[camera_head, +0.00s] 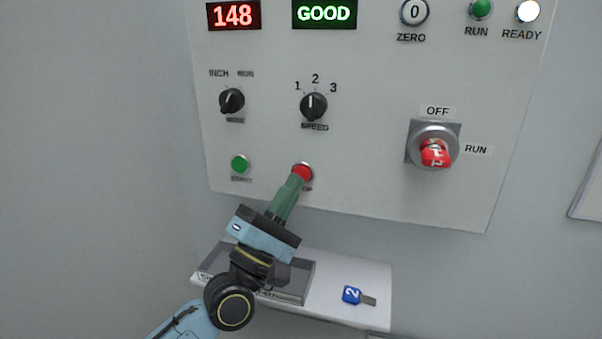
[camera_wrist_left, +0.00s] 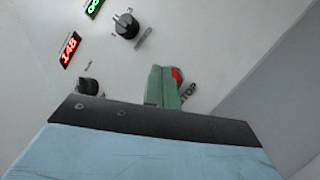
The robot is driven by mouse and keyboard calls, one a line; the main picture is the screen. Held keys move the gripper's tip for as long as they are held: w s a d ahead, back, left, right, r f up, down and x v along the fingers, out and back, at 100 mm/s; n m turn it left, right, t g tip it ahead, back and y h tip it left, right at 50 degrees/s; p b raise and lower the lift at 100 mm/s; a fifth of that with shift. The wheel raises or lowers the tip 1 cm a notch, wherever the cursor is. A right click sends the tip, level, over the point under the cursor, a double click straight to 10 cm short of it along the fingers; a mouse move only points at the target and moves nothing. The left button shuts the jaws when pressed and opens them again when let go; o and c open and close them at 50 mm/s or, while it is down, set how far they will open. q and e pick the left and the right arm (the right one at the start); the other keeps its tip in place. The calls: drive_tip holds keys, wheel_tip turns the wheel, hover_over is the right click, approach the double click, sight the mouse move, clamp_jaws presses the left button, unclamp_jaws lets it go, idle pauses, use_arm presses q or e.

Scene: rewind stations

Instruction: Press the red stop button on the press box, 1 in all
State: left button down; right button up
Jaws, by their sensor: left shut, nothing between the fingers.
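The red stop button (camera_head: 302,171) is on the lower part of the grey press box (camera_head: 370,180), right of a green button. My left gripper (camera_head: 297,180) is shut and empty, with its green fingertips at the lower edge of the red button in the head view. They cover part of the button and its label. In the left wrist view the red button (camera_wrist_left: 177,75) shows partly behind the shut fingers (camera_wrist_left: 163,85), beside the word STOP. I cannot tell whether the tips touch it. My right gripper is not in view.
The green button (camera_head: 240,164) and two black knobs (camera_head: 232,101) (camera_head: 313,106) are nearby. A red rotary switch (camera_head: 436,152) is at the right. Below, a white shelf (camera_head: 375,290) carries a grey tray (camera_head: 310,280) and a blue-headed key (camera_head: 352,295).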

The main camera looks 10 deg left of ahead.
use_arm(q)
drive_tip(key=s+p, duration=0.1)
drive_tip(key=s, duration=0.4)
drive_tip(key=shift+a+p, duration=0.1)
drive_tip(key=shift+p, duration=0.2)
